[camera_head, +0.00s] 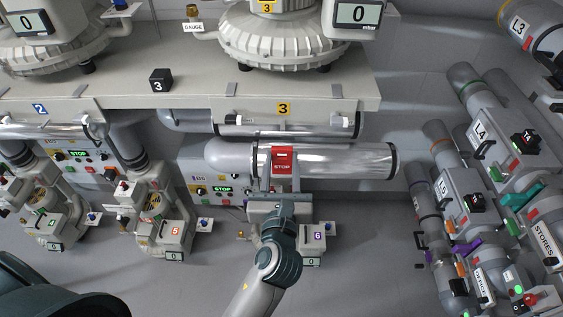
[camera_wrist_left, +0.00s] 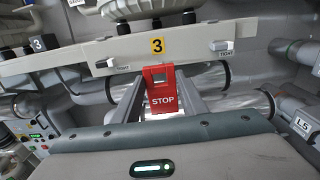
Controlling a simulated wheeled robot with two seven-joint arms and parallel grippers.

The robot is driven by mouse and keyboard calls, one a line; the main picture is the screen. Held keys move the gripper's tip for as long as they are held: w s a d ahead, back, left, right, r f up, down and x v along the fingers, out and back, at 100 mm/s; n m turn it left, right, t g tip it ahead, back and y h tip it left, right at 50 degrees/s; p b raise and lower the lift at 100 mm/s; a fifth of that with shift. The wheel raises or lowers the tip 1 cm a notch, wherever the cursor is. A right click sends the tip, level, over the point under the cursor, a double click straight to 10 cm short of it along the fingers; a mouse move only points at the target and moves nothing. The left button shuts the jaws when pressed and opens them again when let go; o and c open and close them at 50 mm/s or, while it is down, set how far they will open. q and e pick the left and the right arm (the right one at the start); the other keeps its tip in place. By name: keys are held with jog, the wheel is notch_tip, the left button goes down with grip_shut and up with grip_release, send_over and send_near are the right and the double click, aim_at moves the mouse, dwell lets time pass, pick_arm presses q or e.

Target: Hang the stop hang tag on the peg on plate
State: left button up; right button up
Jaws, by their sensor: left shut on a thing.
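The stop hang tag (camera_head: 282,167) is a red plate with white STOP lettering and a window near its top. My left gripper (camera_head: 283,157) is shut on it, with one finger at each side, in front of a silver pipe. In the left wrist view the stop hang tag (camera_wrist_left: 163,100) is upright between the two fingertips of my left gripper (camera_wrist_left: 161,78), facing the camera. I cannot make out the peg or tell which surface is its plate. My right gripper is not in view.
The silver pipe (camera_head: 345,161) runs behind the held tag, below a shelf edge (camera_head: 330,92) labelled 3. A control panel (camera_head: 205,190) with a green STOP display is left of my gripper. Pipe units (camera_head: 480,140) stand at right. Open floor (camera_head: 365,245) lies at lower right of my arm.

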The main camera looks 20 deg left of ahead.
aim_at(283, 131)
pick_arm(q)
jog(key=shift+r+p, duration=0.1)
jog(key=shift+p, duration=0.35)
jog(key=shift+p+x, duration=0.3)
jog(key=shift+x, duration=0.5)
jog(key=shift+p+x, duration=0.5)
jog(key=shift+x, duration=0.75)
jog(key=shift+f+p+x, duration=0.25)
jog(key=shift+p+x, duration=0.05)
jog(key=shift+x, duration=0.7)
jog(key=shift+p+x, duration=0.55)
jog(key=shift+x, duration=1.65)
jog(key=shift+w+f, duration=0.15)
jog(key=shift+f, duration=0.25)
